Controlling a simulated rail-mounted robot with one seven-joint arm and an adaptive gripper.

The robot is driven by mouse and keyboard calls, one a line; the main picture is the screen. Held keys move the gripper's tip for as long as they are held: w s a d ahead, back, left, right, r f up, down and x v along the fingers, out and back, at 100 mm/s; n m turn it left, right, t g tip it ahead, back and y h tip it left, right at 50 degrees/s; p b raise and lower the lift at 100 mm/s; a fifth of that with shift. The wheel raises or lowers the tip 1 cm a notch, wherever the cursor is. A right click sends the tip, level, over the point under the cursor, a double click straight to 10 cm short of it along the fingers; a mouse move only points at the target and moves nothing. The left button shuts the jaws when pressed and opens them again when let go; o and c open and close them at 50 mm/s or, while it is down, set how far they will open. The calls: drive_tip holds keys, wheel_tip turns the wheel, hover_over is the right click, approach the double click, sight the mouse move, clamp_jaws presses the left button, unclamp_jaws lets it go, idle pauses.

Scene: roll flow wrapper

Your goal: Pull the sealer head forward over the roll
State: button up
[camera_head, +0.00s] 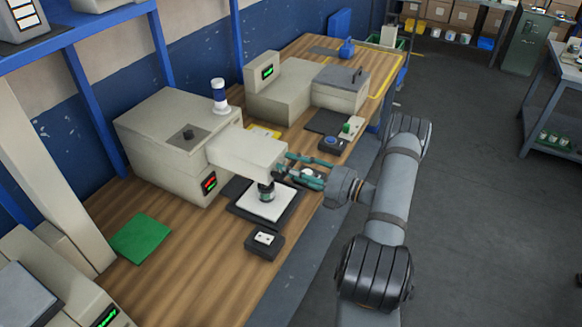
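The beige sealer head (247,152) juts from the front of a large beige machine (150,130) with a red-and-green display. A dark cylindrical part (266,191) shows under the head's front end, above a white plate (266,203) on a black base. I cannot tell a roll apart from it. My gripper (287,164) reaches in from the right, its teal fingers spread apart beside the head's front end. No object shows clearly held between them. Whether the fingertips touch the head is not clear.
A small black control box (265,243) sits in front of the plate. A second beige machine (290,95) stands behind, with a button box (333,142) near it. A green mat (141,238) lies on the wooden bench (180,285) at left. The floor at right is open.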

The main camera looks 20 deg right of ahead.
drive_tip(key=v, duration=1.2)
drive_tip(key=shift+w, duration=0.15)
drive_tip(key=x, duration=1.2)
drive_tip(key=shift+w+a, duration=0.1)
drive_tip(key=shift+w, duration=0.05)
drive_tip(key=shift+w+a, duration=0.2)
drive_tip(key=shift+a, duration=0.05)
